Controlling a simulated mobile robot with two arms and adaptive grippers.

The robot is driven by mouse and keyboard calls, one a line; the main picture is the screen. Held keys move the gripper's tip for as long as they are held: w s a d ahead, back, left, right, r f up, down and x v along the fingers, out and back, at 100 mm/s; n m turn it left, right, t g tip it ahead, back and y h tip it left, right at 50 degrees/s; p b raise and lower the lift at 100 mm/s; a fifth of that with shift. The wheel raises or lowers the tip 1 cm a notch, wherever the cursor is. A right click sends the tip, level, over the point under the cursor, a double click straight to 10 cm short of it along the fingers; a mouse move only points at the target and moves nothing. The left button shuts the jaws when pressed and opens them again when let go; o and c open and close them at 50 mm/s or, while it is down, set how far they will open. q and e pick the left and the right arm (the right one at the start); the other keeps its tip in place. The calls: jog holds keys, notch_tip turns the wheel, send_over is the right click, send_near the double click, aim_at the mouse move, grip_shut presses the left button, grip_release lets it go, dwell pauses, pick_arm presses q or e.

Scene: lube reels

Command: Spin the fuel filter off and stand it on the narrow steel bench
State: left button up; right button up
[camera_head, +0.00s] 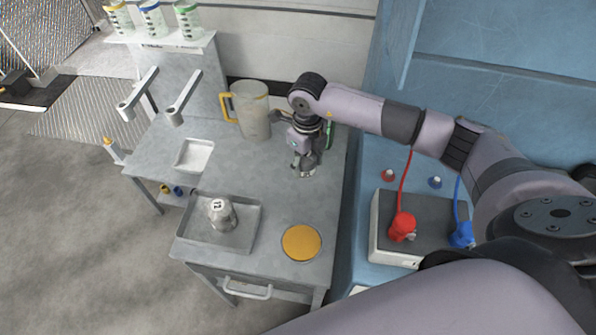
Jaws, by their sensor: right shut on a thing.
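My right gripper (305,172) points down over the back right part of the steel bench (262,182). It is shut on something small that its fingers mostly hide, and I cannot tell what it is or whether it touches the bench. I cannot clearly make out the fuel filter. A grey metal canister (222,216) with a white top marked with a number stands in a shallow grey tray (246,238) at the bench's front left. My left gripper is not in view.
A jug (254,118) with a yellow handle stands at the back, left of the gripper. A white tray (195,154) and a yellow disc (301,243) lie on the bench. A grey box (384,231) with red (402,226) and blue (461,236) fittings stands right. Mid-bench is clear.

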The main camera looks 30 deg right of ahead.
jog(key=shift+w+a+n, duration=0.1)
jog(key=shift+w+n, duration=0.05)
jog(key=shift+n, duration=0.15)
jog(key=shift+a+f, duration=0.1)
jog(key=shift+f, duration=0.1)
jog(key=shift+f+b, duration=0.25)
jog(key=shift+b, duration=0.1)
jog(key=shift+f, duration=0.35)
jog(key=b, duration=0.5)
send_over(303, 191)
notch_tip(303, 191, down, 6)
pick_arm(q)
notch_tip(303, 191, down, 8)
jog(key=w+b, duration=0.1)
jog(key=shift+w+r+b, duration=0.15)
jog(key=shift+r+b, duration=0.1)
jog(key=shift+b, duration=0.05)
pick_arm(e)
jog(key=shift+f, duration=1.1)
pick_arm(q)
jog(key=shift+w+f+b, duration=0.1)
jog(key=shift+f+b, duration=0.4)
pick_arm(e)
jog(key=shift+f, duration=0.5)
jog(key=o, duration=1.4)
